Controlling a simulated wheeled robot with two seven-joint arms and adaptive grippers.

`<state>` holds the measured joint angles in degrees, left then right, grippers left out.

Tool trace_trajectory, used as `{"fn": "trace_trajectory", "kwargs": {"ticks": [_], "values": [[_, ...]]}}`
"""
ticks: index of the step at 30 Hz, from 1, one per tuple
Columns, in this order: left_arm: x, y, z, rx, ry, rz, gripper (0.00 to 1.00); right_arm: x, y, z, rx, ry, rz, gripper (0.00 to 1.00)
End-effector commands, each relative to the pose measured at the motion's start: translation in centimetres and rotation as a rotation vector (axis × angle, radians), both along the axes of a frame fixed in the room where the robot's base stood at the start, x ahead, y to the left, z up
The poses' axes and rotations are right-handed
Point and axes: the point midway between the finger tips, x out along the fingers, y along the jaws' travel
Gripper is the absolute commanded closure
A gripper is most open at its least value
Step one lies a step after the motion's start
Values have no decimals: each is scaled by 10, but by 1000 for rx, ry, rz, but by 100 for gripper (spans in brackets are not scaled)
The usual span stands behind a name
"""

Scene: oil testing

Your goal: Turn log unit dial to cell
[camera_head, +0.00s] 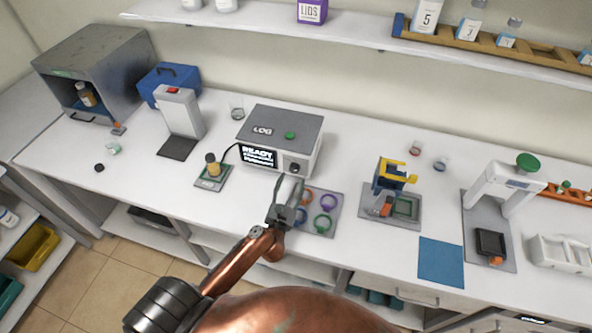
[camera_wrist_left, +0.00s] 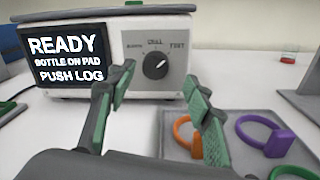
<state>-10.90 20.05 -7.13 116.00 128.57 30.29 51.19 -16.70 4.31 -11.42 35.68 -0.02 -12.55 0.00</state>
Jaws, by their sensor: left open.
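The log unit (camera_head: 279,138) is a grey box marked LOG with a green button on top. Its dark screen (camera_wrist_left: 63,60) reads READY, BOTTLE ON PAD, PUSH LOG. Its black dial (camera_wrist_left: 155,66) is on a grey front panel, under small labels; CELL is at the top middle and another label is at the right. The dial's white mark points up and right, off CELL. The dial also shows in the head view (camera_head: 295,168). My left gripper (camera_head: 289,184) is open and empty in front of the dial, its green-padded fingers (camera_wrist_left: 158,82) on either side of it, apart from it.
A grey mat (camera_head: 336,213) with coloured rings lies below and right of the dial. A bottle (camera_head: 212,164) stands on a pad (camera_head: 214,181) left of the unit. A blue and yellow device (camera_head: 390,180) stands further right.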

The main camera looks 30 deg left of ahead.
Motion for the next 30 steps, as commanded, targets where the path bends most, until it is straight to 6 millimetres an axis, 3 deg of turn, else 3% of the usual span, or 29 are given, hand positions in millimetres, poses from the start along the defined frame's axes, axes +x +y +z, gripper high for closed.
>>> {"fn": "trace_trajectory", "kwargs": {"ticks": [3, 6, 12, 16, 21, 30], "values": [[18, 9, 1, 1, 0, 6, 53, -22, -2, 1, -2, 27, -6, 44], [31, 14, 1, 1, -1, 7, 53, -32, -4, 1, -4, 39, -7, 44], [47, 18, 0, 1, 1, 6, 53, -18, -6, 2, -7, 22, -2, 44], [50, 18, 0, 1, 1, 4, 53, -2, -6, 3, -6, 1, 1, 44], [50, 17, 0, 1, 0, 3, 53, 2, -6, 3, -6, -4, 3, 44], [50, 17, 0, 1, 1, 2, 74, -13, -6, 2, -7, 15, -1, 44]]}}
